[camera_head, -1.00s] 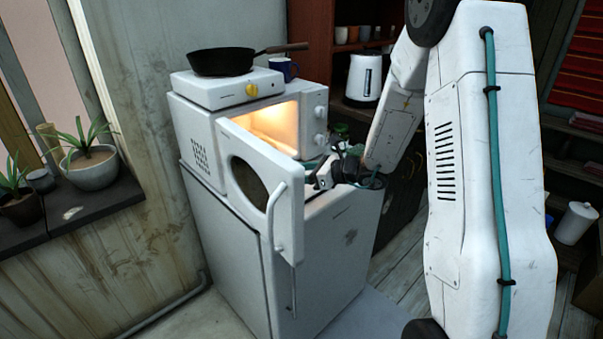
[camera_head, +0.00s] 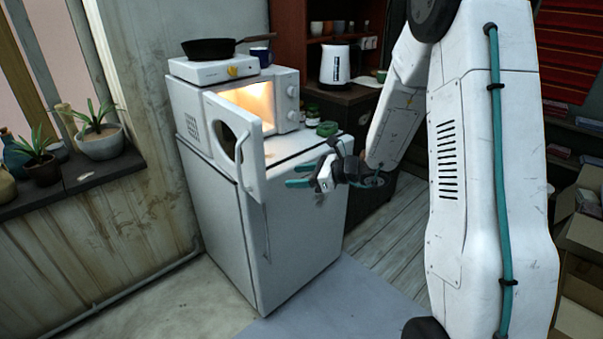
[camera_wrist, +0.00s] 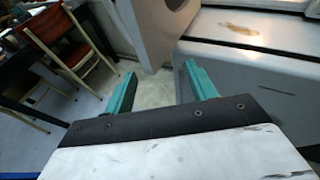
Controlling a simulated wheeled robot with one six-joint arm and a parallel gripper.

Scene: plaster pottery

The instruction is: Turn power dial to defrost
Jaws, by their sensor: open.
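The white microwave (camera_head: 186,100) stands on the fridge with its door (camera_head: 246,160) swung wide open and its inside lit. Two round dials, an upper one (camera_head: 291,91) and a lower one (camera_head: 292,115), sit on the panel right of the opening. Their markings are too small to read, so I cannot tell which is the power dial or its setting. My gripper (camera_head: 310,164) is open and empty, in front of the fridge and below the dials, apart from them. Its teal fingers show in the wrist view (camera_wrist: 160,74), with part of the door (camera_wrist: 158,30) beyond; no dial shows there.
The fridge (camera_head: 225,220) carries green-lidded jars (camera_head: 312,117) and a green item (camera_head: 327,129) right of the microwave. A hot plate (camera_head: 205,70) with a black pan (camera_head: 208,47) sits on top. A chair (camera_wrist: 65,40) shows in the wrist view. Floor before the fridge is clear.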

